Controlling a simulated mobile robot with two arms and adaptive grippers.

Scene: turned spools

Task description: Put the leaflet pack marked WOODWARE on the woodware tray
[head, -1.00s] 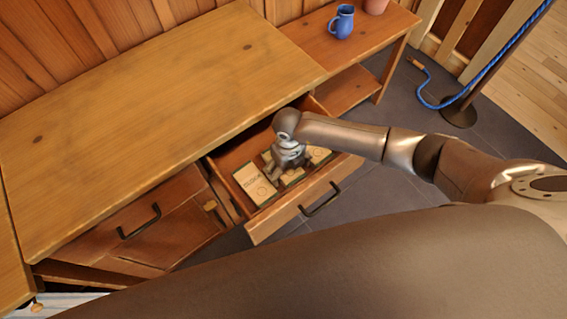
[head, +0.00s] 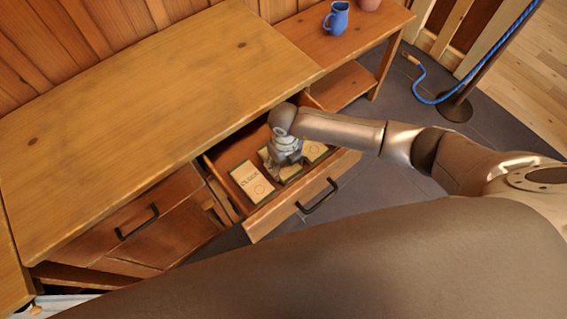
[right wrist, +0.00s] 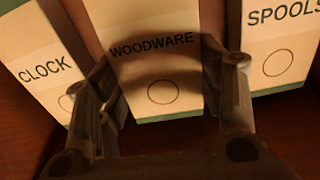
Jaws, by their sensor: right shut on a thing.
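The leaflet pack marked WOODWARE (right wrist: 150,70) is cream with a green lower edge and a printed circle. It stands between the two fingers of my right gripper (right wrist: 165,110), which is shut on it. In the head view my right gripper (head: 285,160) is down in the open drawer (head: 222,158), and hides much of the middle pack. A pack marked CLOCK (right wrist: 45,70) is on the left and one marked SPOOLS (right wrist: 280,45) on the right in the right wrist view. No woodware tray can be made out. My left gripper is not in view.
The drawer front with its dark handle (head: 318,197) sticks out below the wooden bench top (head: 150,110). A second handled drawer (head: 138,222) is at the left. A blue mug (head: 336,18) stands on the lower shelf unit at the back. The bench top is bare.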

